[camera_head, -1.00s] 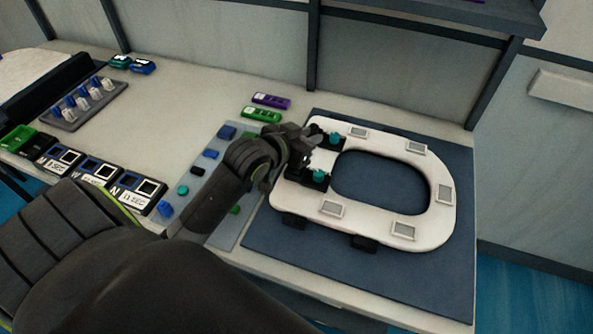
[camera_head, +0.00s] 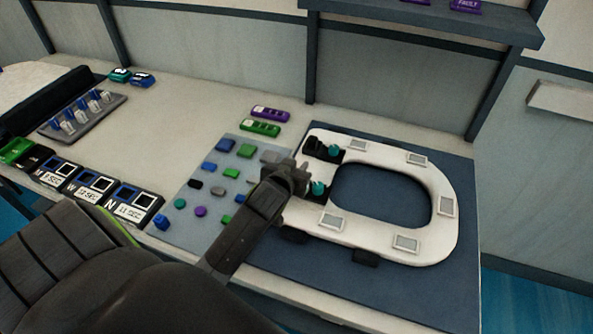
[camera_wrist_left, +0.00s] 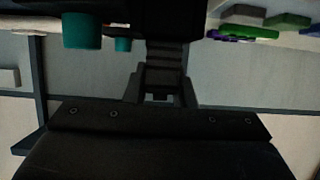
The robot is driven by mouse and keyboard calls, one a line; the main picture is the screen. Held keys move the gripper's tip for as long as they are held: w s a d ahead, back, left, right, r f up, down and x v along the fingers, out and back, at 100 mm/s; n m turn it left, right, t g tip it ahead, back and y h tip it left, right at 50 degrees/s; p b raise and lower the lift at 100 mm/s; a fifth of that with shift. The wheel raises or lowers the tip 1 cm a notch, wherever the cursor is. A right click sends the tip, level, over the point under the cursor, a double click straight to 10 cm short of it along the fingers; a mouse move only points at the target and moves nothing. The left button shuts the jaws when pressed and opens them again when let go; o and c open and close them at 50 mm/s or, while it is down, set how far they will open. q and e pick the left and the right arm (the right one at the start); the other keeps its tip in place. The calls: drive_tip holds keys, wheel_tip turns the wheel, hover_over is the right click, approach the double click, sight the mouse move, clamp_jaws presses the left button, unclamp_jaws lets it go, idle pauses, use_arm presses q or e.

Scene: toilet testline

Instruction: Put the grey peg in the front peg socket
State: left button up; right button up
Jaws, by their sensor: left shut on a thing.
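The white oval seat (camera_head: 441,170) lies on a dark blue mat (camera_head: 462,275). Two black fittings sit on its left end, a back one (camera_head: 313,143) and a front one (camera_head: 322,198). Each has a teal cylinder, at the back (camera_head: 335,151) and at the front (camera_head: 318,187). My left gripper (camera_head: 303,180) is over the seat's left end, right beside the front fitting. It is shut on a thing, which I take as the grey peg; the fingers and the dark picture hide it. The wrist view shows my left gripper (camera_wrist_left: 160,88) and teal cylinders (camera_wrist_left: 82,30). My right gripper is not in view.
A grey panel (camera_head: 190,215) with several coloured pieces lies left of the seat. Purple (camera_head: 270,113) and green (camera_head: 260,128) blocks lie behind it. Labelled trays (camera_head: 135,203) stand further left. A shelf (camera_head: 430,25) overhangs the back.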

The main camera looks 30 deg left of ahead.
use_arm(q)
drive_tip(key=shift+f, duration=0.8)
drive_tip(key=shift+f, duration=0.15)
drive_tip(key=o, duration=1)
drive_tip(key=shift+r, duration=0.2)
drive_tip(key=v, duration=1.2)
drive_tip(key=shift+b, duration=0.35)
